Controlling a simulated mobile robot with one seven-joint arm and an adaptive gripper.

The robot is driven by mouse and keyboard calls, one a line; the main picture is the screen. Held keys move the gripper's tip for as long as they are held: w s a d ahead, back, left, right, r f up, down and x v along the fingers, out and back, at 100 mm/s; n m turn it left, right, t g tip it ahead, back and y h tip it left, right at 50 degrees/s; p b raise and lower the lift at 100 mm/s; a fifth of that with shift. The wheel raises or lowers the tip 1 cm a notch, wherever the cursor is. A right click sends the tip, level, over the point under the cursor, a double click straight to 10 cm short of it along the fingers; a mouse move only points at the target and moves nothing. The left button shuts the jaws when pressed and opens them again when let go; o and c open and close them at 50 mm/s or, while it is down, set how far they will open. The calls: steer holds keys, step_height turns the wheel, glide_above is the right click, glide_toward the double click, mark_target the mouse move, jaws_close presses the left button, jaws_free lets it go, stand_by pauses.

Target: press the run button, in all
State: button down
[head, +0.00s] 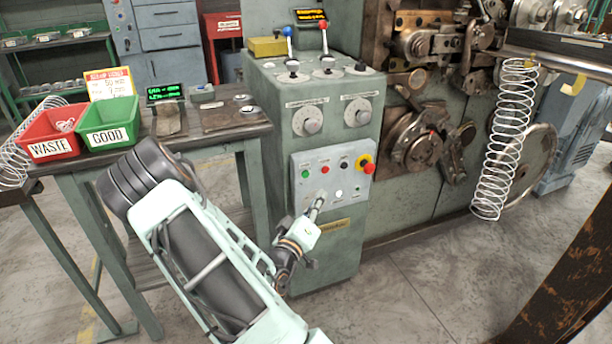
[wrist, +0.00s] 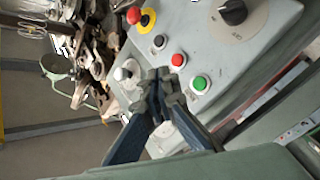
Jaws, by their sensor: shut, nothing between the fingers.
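The control panel (head: 330,150) is a light grey plate on the front of the green machine cabinet. Its upper row has a green button (head: 305,174), a red button (head: 324,169), a black one (head: 343,163) and a red emergency stop on yellow (head: 366,165). Pale round controls (head: 339,193) sit below. Labels are too small to read, so I cannot tell which is marked run. My gripper (head: 319,203) is shut and empty at the panel's lower part, below the red button. In the wrist view, its fingertips (wrist: 160,82) lie beside the green button (wrist: 199,83); contact cannot be told.
Knobs (head: 312,126) and levers (head: 289,42) are above the panel. A bench at left holds a red WASTE bin (head: 52,137) and a green GOOD bin (head: 108,128). A long wire spring (head: 505,140) hangs at right. The floor before the cabinet is clear.

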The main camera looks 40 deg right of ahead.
mark_target(306, 175)
steer(key=shift+w+d+b, duration=0.1)
steer(key=shift+w+d, duration=0.2)
steer(key=shift+w, duration=0.9)
steer(key=shift+w+d+b, duration=0.15)
steer(key=shift+w+d, duration=0.1)
steer(key=shift+w, duration=1)
steer(key=shift+w+d+b, duration=0.1)
steer(key=shift+w+d, duration=0.2)
steer(key=shift+w, duration=0.9)
steer(key=shift+w, duration=0.1)
steer(key=shift+w+d, duration=0.1)
steer(key=shift+w, duration=0.2)
